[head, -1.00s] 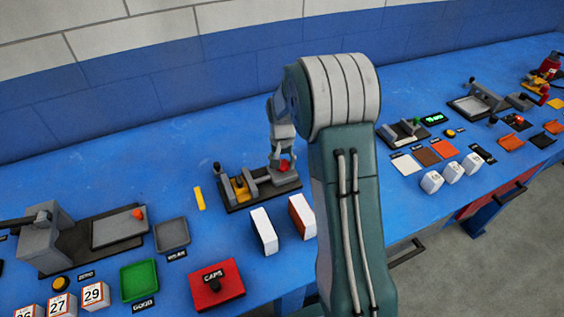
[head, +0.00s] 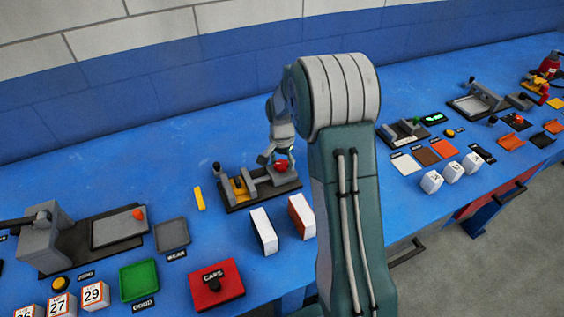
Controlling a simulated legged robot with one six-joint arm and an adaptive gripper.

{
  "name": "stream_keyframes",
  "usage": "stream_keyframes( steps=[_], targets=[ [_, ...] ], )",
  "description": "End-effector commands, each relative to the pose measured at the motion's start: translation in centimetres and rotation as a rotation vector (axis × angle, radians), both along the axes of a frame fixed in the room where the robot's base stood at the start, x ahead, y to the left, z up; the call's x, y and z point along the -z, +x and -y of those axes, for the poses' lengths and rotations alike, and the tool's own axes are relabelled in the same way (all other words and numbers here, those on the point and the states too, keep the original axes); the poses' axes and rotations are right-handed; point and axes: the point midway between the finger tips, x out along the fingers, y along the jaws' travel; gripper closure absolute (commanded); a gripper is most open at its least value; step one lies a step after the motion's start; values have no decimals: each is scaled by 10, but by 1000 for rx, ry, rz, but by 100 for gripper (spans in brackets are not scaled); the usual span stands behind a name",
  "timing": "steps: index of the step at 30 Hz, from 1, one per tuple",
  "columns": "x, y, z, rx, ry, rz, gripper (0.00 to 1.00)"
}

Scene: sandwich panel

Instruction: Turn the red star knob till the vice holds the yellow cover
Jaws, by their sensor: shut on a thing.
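The red star knob (head: 281,165) sits at the right end of the small grey vice (head: 286,180) on a dark base plate. The yellow cover (head: 240,188) lies at the left part of the vice, near its grey jaw. Whether the jaws touch it on both sides is too small to tell. My gripper (head: 275,160) comes down from above onto the red knob and is shut on it, with one finger showing at the knob's left. My arm hides part of the bench right of the vice.
Two white-sided blocks (head: 264,232) stand just in front of the vice. A loose yellow strip (head: 199,198) lies to its left. A red box marked CAPS (head: 216,288), a green tray (head: 139,280) and a grey tray (head: 172,234) are front left. The blue bench behind the vice is clear.

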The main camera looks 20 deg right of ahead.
Motion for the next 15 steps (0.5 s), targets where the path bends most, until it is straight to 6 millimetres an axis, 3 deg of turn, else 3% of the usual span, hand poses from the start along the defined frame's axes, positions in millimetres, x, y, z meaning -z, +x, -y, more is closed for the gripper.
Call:
stream_keyframes(
  steps=[5, 6, 7, 15],
  targets=[
    [4, -3, -2, -1, 4, -12, 78],
    [4, -3, -2, -1, 4, -12, 13],
    [4, -3, -2, -1, 3, -11, 0],
    [1, -1, -1, -2, 1, -3, 0]
  ],
)
